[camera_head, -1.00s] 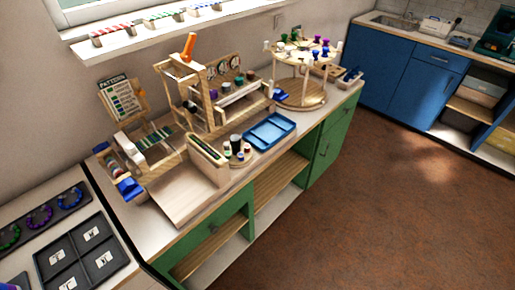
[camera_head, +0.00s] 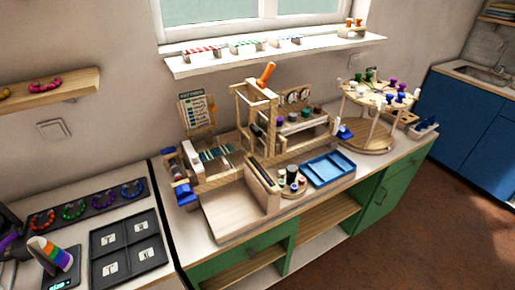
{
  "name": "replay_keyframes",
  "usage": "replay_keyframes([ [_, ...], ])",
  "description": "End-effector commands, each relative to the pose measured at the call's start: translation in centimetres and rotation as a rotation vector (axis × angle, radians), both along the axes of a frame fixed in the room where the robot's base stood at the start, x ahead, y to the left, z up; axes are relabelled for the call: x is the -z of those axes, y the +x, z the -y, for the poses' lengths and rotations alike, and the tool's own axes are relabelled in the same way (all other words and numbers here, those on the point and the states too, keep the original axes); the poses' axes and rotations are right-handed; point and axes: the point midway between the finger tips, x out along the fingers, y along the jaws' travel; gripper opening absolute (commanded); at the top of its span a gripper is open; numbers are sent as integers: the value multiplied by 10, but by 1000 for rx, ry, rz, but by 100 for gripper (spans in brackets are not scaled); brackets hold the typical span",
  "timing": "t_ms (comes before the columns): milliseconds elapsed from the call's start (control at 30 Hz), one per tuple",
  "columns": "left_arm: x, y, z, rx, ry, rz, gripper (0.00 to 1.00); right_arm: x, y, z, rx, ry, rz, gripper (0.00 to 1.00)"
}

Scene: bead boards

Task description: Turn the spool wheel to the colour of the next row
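The spool wheel (camera_head: 374,97) stands at the right end of the green-fronted counter, a round two-level wooden stand. Its upper disc carries several spools in purple, green, blue and white around the rim. A pattern card (camera_head: 197,108) with rows of coloured lines stands at the back left of the counter, too small to read. In front of it is a wooden loom-like frame (camera_head: 213,158) with dark, green and white rows. Neither of my grippers shows clearly in the head view.
A blue tray (camera_head: 328,169) and a small round stand with jars (camera_head: 292,183) sit mid-counter. A wooden frame with an orange handle (camera_head: 264,76) rises behind them. On the left table are a black compartment tray (camera_head: 127,247) and bead rings (camera_head: 88,207). The floor at right is clear.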

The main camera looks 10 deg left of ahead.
Motion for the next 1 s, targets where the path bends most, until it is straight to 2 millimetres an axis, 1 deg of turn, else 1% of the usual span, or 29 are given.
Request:
replay_keyframes([
  [567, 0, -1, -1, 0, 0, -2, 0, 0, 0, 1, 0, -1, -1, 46],
  [900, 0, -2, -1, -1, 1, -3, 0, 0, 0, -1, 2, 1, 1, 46],
  [933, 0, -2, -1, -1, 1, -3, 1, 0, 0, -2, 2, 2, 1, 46],
  [1000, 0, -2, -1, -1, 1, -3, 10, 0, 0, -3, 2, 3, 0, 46],
])
